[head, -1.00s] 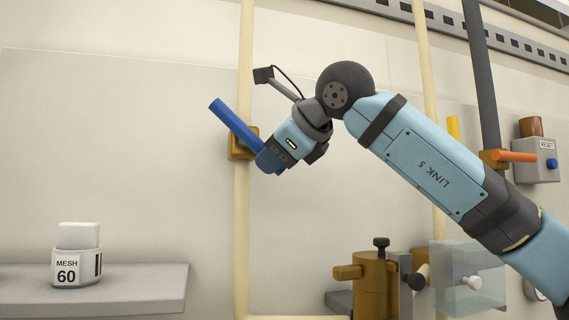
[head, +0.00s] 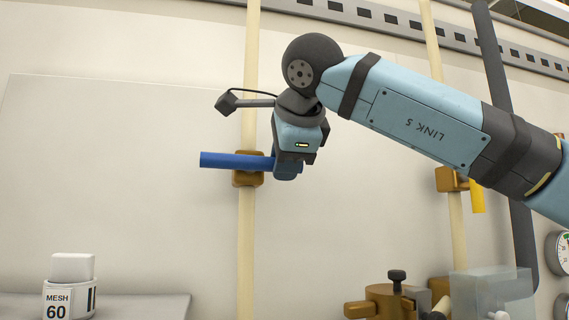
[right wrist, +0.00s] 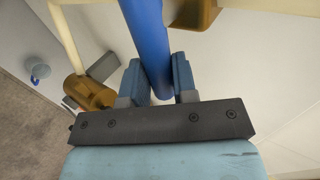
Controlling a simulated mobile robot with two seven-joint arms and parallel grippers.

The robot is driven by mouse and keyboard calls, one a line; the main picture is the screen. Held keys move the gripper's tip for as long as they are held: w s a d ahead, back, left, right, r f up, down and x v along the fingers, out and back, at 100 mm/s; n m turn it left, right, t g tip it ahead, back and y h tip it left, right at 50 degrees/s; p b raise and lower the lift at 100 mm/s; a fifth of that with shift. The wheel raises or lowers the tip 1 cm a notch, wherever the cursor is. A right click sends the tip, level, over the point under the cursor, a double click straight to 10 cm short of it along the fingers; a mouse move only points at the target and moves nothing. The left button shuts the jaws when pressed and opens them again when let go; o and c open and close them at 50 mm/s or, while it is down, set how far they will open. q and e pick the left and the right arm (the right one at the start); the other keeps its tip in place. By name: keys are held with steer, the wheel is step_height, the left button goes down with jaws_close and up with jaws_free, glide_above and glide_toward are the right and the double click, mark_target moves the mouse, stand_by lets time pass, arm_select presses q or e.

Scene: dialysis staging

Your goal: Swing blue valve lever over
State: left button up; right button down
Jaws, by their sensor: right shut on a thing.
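The blue valve lever (head: 230,161) lies nearly level across a brown valve body (head: 247,180) on a cream vertical pipe (head: 246,240). My right gripper (head: 287,172) is shut on the lever's right end, with its arm coming in from the right. In the right wrist view the lever (right wrist: 148,40) runs between the two blue fingers of the right gripper (right wrist: 159,85). The fingers hide part of the lever's end in the head view. My left gripper is not in view.
A yellow lever (head: 477,196) hangs down on another pipe at the right. A brass fitting (head: 383,303) and a clear box (head: 490,290) are low at the right. A jar labelled MESH 60 (head: 70,287) stands on a shelf (head: 150,306) at lower left. The wall between is clear.

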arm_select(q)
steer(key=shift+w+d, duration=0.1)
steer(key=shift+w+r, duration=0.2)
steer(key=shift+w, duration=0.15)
arm_select(e)
steer(key=c, duration=0.9)
jaws_free()
steer(key=shift+w, duration=0.1)
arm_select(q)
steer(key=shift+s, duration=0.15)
arm_select(e)
steer(key=v, duration=1.3)
steer(key=shift+s+r, duration=0.2)
steer(key=shift+s, duration=0.2)
